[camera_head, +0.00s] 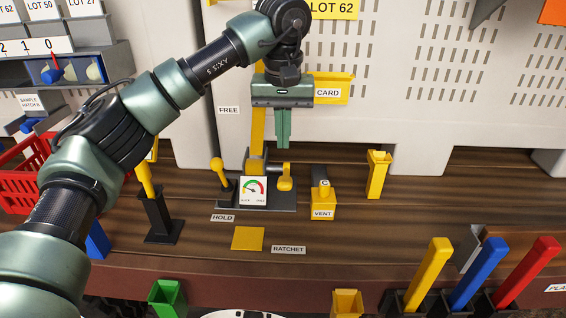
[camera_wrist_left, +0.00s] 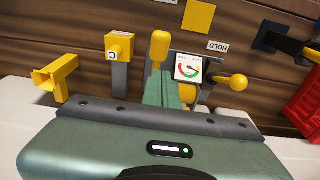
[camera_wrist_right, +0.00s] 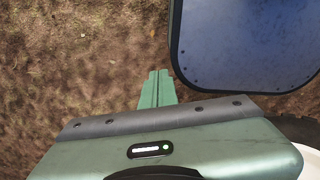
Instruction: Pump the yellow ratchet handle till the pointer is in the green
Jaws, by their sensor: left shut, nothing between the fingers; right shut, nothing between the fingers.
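The ratchet unit is a dark base (camera_head: 265,206) on the wooden bench, with a white dial (camera_head: 253,190). The dial, also in the left wrist view (camera_wrist_left: 188,67), has coloured arcs including green and red; the pointer is too small to place surely. A yellow-gripped handle (camera_head: 285,177) stands at the base's right and shows in the left wrist view (camera_wrist_left: 159,47). A yellow knob lever (camera_head: 218,168) is on the left, near the HOLD label. My left gripper (camera_head: 283,146) is shut and empty, pointing down above and behind the handle, apart from it. My right gripper (camera_wrist_right: 157,76) is shut and empty.
A yellow VENT block (camera_head: 323,200) stands right of the unit, a yellow holder (camera_head: 379,174) farther right. A black stand (camera_head: 160,218) is at left. The RATCHET label (camera_head: 289,250) lies in front. A blue panel (camera_wrist_right: 245,40) is beside my right gripper, over brown ground.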

